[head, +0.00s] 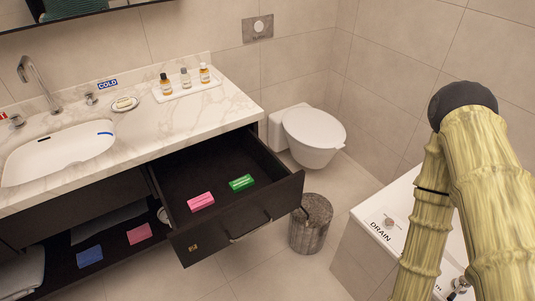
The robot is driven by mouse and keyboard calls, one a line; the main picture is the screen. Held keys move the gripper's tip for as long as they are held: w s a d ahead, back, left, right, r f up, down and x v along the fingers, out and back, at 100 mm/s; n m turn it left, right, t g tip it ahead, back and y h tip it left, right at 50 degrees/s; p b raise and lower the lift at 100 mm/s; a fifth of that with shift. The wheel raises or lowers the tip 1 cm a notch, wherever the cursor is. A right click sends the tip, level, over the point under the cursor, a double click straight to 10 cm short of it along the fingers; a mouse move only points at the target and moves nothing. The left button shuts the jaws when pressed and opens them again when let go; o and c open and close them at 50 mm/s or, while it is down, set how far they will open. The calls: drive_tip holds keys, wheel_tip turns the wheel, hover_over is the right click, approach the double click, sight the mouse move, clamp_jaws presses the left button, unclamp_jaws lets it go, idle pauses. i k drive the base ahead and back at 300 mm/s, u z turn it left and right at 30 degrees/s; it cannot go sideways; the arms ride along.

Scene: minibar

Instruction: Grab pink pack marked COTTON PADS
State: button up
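A pink pack (201,201) lies flat in the open dark drawer (222,164) under the counter, near the drawer's front. A green pack (241,182) lies to its right in the same drawer. A second pink item (127,238) lies on the low dark shelf below the counter, beside a blue item (89,255). The print on all of these is too small to read, so I cannot tell which pink one is marked COTTON PADS. My arm shows at the right, folded with its elbow up. My gripper is not in view.
The marble counter (150,130) holds a sink (58,152), a soap dish (124,104) and a tray with bottles (187,89). A bin (311,224) stands close to the drawer's right front corner. A toilet (313,135) is behind it. A white tub (379,236) is at right.

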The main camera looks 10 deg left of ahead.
sight(196, 203)
drive_tip(key=u, duration=0.55)
drive_tip(key=k, duration=0.6)
drive_tip(key=u, duration=0.7)
drive_tip(key=i, duration=1.15)
drive_tip(key=z, duration=0.75)
